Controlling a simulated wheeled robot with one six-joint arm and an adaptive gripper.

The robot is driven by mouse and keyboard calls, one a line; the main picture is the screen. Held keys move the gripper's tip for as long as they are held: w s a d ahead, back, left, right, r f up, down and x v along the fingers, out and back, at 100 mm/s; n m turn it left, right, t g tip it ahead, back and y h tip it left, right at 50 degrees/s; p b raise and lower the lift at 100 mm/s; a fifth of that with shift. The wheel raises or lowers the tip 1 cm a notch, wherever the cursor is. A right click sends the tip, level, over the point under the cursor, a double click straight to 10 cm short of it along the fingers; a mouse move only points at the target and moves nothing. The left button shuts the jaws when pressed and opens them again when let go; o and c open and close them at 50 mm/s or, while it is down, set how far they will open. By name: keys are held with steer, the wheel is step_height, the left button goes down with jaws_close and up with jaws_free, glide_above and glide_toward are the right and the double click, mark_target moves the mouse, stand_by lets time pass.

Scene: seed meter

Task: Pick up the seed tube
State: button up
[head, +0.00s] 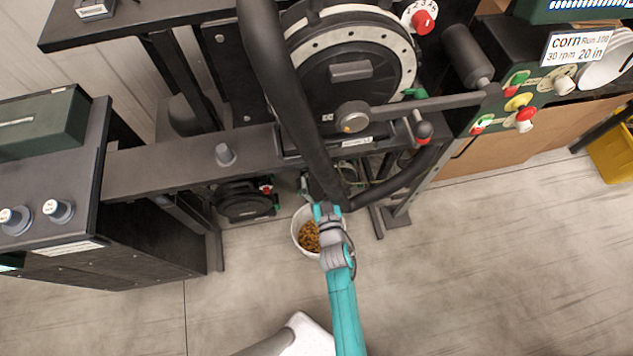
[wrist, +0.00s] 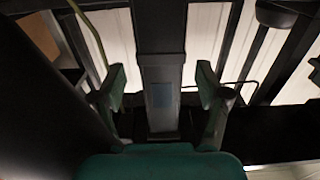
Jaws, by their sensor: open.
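In the wrist view a dark upright rectangular tube with a grey lower section and a small bluish patch, which looks like the seed tube (wrist: 162,100), stands between the two green fingers of my gripper (wrist: 160,86). The gripper is open, with a gap visible on both sides of the tube. I cannot tell how deep the tube sits between the fingers. In the head view my teal arm reaches in under the seed meter (head: 352,45); the fingers and the tube are not clear there, with a thick black hose (head: 285,100) crossing close by.
A white bucket (head: 297,226) of orange-brown seed stands on the floor below my arm. A black bench (head: 160,172) and cabinet are at left. A control panel (head: 515,100) with coloured knobs is at right, a yellow bin (head: 612,155) beyond. The front floor is mostly clear.

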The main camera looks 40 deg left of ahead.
steer(key=shift+x, duration=1.55)
jaws_close()
